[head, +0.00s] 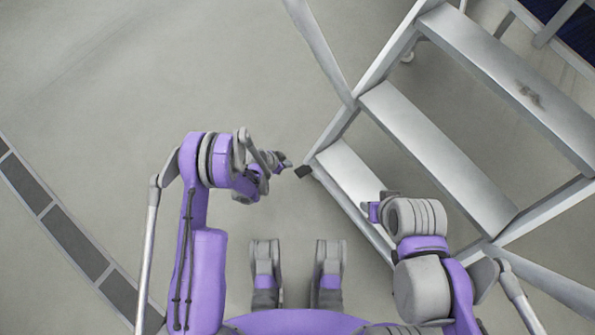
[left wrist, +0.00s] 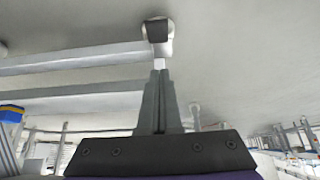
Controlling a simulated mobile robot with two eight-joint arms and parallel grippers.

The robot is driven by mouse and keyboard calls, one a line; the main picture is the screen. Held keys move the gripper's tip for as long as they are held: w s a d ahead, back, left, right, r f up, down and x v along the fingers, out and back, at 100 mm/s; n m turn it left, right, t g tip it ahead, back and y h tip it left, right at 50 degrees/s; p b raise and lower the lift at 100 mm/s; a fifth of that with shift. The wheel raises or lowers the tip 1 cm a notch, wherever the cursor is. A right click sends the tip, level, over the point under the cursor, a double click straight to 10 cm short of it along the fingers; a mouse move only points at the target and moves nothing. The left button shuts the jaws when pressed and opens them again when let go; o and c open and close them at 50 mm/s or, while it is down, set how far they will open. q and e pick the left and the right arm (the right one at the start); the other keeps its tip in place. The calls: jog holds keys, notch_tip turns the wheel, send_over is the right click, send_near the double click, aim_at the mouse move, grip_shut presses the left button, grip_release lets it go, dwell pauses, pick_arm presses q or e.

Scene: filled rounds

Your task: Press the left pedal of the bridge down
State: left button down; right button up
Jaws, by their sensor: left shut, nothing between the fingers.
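The bridge (head: 425,130) is a grey metal step unit at the right of the head view. A small dark pedal (head: 303,171) sticks out at its lower left corner, and it also shows in the left wrist view (left wrist: 157,31) in front of a pale round part. My left gripper (head: 284,162) is just left of this pedal, shut and empty. In the left wrist view its closed fingers (left wrist: 160,72) point at the pedal; I cannot tell whether they touch. My right gripper (head: 374,211) is by the lowest step, and its jaws do not show clearly.
A small caster (head: 408,56) shows farther back under the steps. The grey floor to the left is clear, with a dark striped band (head: 72,240) across it.

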pick_arm(q)
jog(key=shift+f, duration=0.4)
jog(key=shift+d, duration=0.1)
jog(key=b, duration=0.3)
send_over(301, 171)
jog(key=f, duration=0.8)
jog(key=shift+s+a+f, duration=0.3)
jog(key=shift+s+a, duration=0.05)
jog(key=shift+a, duration=0.05)
jog(key=f, duration=0.3)
jog(key=shift+s+a+b, duration=0.2)
jog(key=shift+a+b, duration=0.1)
jog(key=shift+b, duration=0.05)
jog(key=shift+f, duration=0.35)
jog(key=shift+s+a, duration=0.1)
